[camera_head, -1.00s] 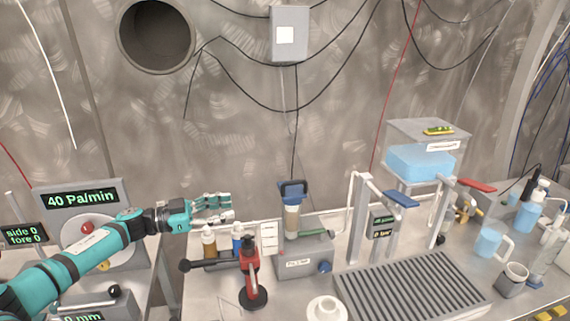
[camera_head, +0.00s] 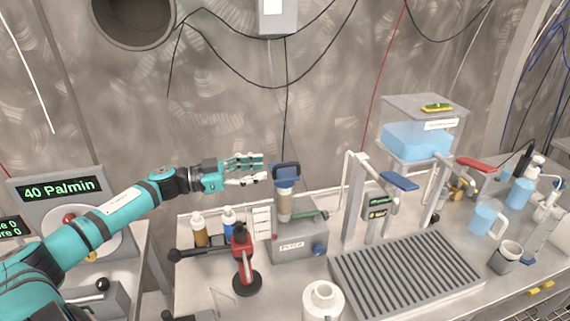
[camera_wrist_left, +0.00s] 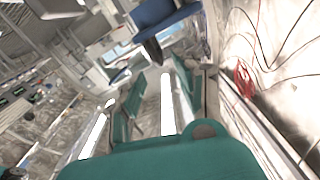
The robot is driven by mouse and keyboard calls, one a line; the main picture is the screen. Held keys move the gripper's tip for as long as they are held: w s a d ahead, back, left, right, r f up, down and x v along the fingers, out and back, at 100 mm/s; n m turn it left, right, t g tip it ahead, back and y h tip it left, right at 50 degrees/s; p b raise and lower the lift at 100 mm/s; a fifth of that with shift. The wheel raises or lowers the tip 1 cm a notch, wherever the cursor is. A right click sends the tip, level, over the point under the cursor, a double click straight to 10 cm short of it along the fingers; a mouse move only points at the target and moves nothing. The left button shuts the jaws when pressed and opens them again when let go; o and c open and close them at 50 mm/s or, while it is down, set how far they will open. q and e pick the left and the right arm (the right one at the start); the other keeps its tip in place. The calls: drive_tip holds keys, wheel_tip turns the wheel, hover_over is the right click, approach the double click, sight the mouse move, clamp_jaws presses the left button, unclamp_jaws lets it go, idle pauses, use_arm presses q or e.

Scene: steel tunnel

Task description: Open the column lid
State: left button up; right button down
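The column (camera_head: 284,205) is a clear cylinder with pale tan contents, standing upright on a grey box. Its blue lid (camera_head: 286,171), with a raised loop handle, sits on top. My left gripper (camera_head: 262,169) points right at about lid height, its fingertips just left of the lid. In the head view I cannot tell whether they touch it. In the left wrist view the fingers (camera_wrist_left: 148,92) are spread with nothing between them, and the blue lid (camera_wrist_left: 165,14) shows beyond them, near the top. My right gripper is in neither view.
A red clamp-like stand (camera_head: 242,262) and brown and blue bottles (camera_head: 200,231) stand below my left gripper. A white card (camera_head: 261,222) stands beside the column's box. To the right are a lever-handled frame (camera_head: 355,200) and a ribbed drain tray (camera_head: 405,275).

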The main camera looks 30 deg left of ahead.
sight(281, 164)
use_arm(q)
drive_tip(key=p+x, duration=0.1)
drive_tip(key=x, duration=0.5)
drive_tip(key=shift+w+d+r+p, duration=0.2)
drive_tip(key=shift+w+d+p, duration=0.05)
drive_tip(key=shift+w+p, duration=0.05)
drive_tip(key=shift+w+d+f, duration=0.15)
drive_tip(key=shift+w+d, duration=0.2)
drive_tip(key=shift+d, duration=0.05)
drive_tip(key=c, duration=0.6)
clamp_jaws()
